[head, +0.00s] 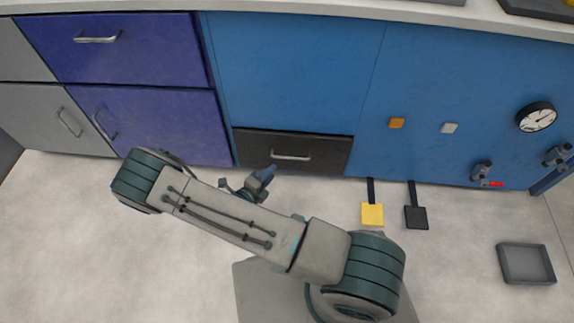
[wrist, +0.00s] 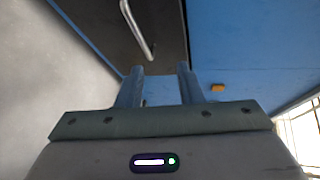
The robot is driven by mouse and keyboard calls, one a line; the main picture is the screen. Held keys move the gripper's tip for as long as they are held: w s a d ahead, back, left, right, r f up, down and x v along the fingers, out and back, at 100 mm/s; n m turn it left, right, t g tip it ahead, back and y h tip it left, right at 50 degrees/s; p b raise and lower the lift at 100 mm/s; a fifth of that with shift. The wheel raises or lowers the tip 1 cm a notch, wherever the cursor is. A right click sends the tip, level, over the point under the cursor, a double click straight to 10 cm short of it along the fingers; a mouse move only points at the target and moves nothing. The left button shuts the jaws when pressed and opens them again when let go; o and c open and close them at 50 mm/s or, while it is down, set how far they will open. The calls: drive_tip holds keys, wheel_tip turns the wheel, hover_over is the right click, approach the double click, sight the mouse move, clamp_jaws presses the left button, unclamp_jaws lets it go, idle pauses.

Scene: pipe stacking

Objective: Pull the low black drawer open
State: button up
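The low black drawer (head: 318,151) sits at the bottom of the blue cabinet front in the head view, its front flush with the cabinet. Its silver bar handle (head: 291,156) runs across the front. My gripper (head: 268,172) is near the floor, just in front and to the left of the handle, apart from it. In the wrist view my gripper (wrist: 160,72) has two parallel fingers spread apart with nothing between them. The handle (wrist: 138,30) shows beyond the fingertips, slightly left of the middle, on the dark drawer front (wrist: 105,25).
Yellow (head: 372,214) and black (head: 416,217) pedals lie on the floor right of the drawer. A grey tray (head: 526,264) is farther right. Purple cabinet doors (head: 150,125) stand to the left. The floor in front of the drawer is clear apart from my arm.

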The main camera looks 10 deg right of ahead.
sight(287, 157)
drive_tip(key=w+d+f+n+b, duration=0.1)
drive_tip(key=w+d+f+b, duration=0.1)
drive_tip(key=w, duration=0.1)
drive_tip(key=w+d+f+n+t+b, duration=0.1)
drive_tip(key=w+d+f, duration=0.1)
drive_tip(key=w+d, duration=0.1)
drive_tip(key=w+d+f+n+y+b, duration=0.1)
drive_tip(key=w+d+f+b, duration=0.1)
drive_tip(key=w+d, duration=0.1)
drive_tip(key=shift+w+f+b, duration=0.3)
drive_tip(key=shift+w, duration=0.3)
clamp_jaws()
